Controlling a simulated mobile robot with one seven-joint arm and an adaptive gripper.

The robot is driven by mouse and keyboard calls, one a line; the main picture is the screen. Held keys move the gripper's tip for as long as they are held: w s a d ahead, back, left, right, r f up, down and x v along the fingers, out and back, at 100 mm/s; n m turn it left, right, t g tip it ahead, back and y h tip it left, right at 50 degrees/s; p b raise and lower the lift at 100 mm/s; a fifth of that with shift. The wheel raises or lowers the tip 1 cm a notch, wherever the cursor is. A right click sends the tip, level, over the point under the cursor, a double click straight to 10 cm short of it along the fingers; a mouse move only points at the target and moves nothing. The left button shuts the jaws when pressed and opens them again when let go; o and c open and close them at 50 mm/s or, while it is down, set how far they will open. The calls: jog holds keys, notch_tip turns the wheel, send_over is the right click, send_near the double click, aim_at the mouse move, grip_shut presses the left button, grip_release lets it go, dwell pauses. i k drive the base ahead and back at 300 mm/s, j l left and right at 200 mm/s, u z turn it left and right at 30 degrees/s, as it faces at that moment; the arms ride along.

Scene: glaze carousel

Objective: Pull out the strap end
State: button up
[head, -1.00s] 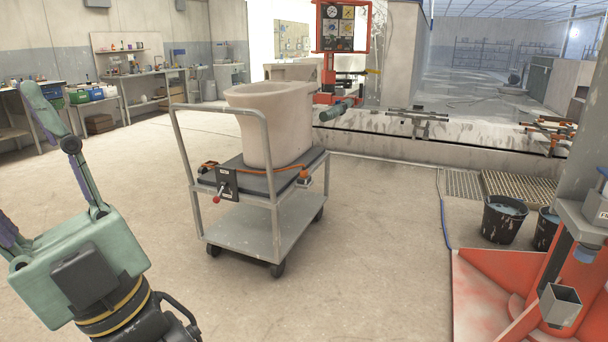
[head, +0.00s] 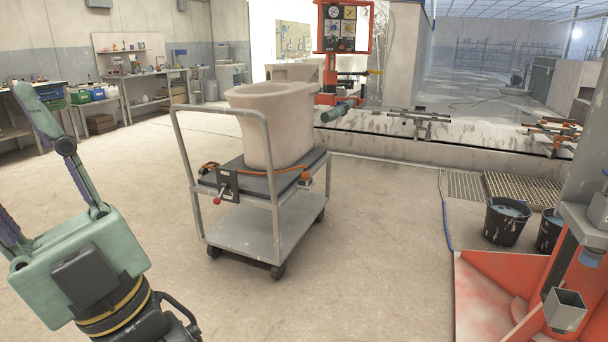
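An orange strap (head: 270,173) runs along the top deck of a grey cart (head: 240,240), at the foot of a pale ceramic piece (head: 270,125) standing on a dark pad. A dark buckle or clamp with a red-tipped lever (head: 218,199) sits at the cart's near edge. An orange fitting (head: 305,178) shows at the right corner and another orange part (head: 209,167) at the left. I cannot tell which is the strap's free end. My gripper (head: 48,150), with green and purple fingers spread apart, is at the left edge, well away from the cart, and holds nothing visible.
A red-orange frame (head: 490,300) stands at the lower right, with black buckets (head: 506,221) behind it. A blue hose (head: 444,215) lies on the floor. Workbenches line the left wall. The floor between my gripper and the cart is clear.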

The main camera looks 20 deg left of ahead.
aim_at(305, 174)
jog(key=i+j+u, duration=0.15)
jog(key=i, duration=0.75)
jog(key=i+j+u, duration=0.2)
jog(key=i, duration=0.7)
jog(key=i+l+u, duration=0.15)
jog(key=i, duration=0.75)
jog(key=i+l+u, duration=0.15)
jog(key=i, duration=0.75)
